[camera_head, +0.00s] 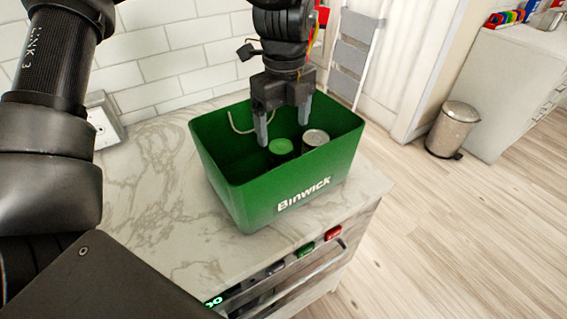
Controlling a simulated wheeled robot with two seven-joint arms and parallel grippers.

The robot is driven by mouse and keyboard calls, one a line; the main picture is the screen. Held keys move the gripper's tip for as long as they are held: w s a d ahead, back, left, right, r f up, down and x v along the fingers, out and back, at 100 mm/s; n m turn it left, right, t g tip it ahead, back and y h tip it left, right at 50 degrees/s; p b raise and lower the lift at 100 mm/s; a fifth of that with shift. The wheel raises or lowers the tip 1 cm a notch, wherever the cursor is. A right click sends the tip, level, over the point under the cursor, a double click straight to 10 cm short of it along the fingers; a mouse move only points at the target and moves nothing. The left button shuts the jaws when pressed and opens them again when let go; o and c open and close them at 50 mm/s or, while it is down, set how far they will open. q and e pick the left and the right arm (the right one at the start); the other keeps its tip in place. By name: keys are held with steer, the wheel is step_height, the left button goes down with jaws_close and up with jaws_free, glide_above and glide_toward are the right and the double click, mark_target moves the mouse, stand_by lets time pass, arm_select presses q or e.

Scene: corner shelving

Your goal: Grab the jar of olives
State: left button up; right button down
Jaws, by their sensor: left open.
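A green-lidded jar (281,147) stands inside the green bin (290,200) marked "Binwick". Only its lid and a little of its dark side show, so I cannot read a label; it is the likeliest jar of olives. A can or jar with a pale metal top (316,138) stands just to its right in the bin. My left gripper (283,122) points down into the bin, with its two fingers spread and nothing seen between them. Its fingertips are around or just above the green lid; I cannot tell whether they touch it. My right gripper is not in view.
The bin's walls surround the jars, and a thin pale wire or handle (236,124) shows inside. The bin stands on a marble counter (160,190) against a tiled wall. A metal waste bin (453,128) stands on the open wooden floor at right.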

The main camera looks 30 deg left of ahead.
mark_target(281, 146)
arm_select(q)
steer(key=shift+w+a+f, duration=0.1)
steer(key=shift+w+f, duration=0.1)
steer(key=shift+f, duration=0.95)
steer(key=shift+s+f, duration=0.1)
steer(key=shift+f, duration=0.05)
steer(key=shift+s+f, duration=0.1)
steer(key=shift+f, duration=0.05)
steer(key=f, duration=0.1)
steer(key=f+p, duration=0.1)
steer(key=f, duration=0.2)
steer(key=shift+s+a+f, duration=0.1)
steer(key=shift+a+f, duration=0.15)
steer(key=shift+a, duration=0.05)
steer(key=shift+f, duration=0.2)
steer(key=c, duration=1.4)
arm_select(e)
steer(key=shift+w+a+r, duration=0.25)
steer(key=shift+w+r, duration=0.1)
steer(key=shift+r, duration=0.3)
arm_select(q)
steer(key=shift+r, duration=0.1)
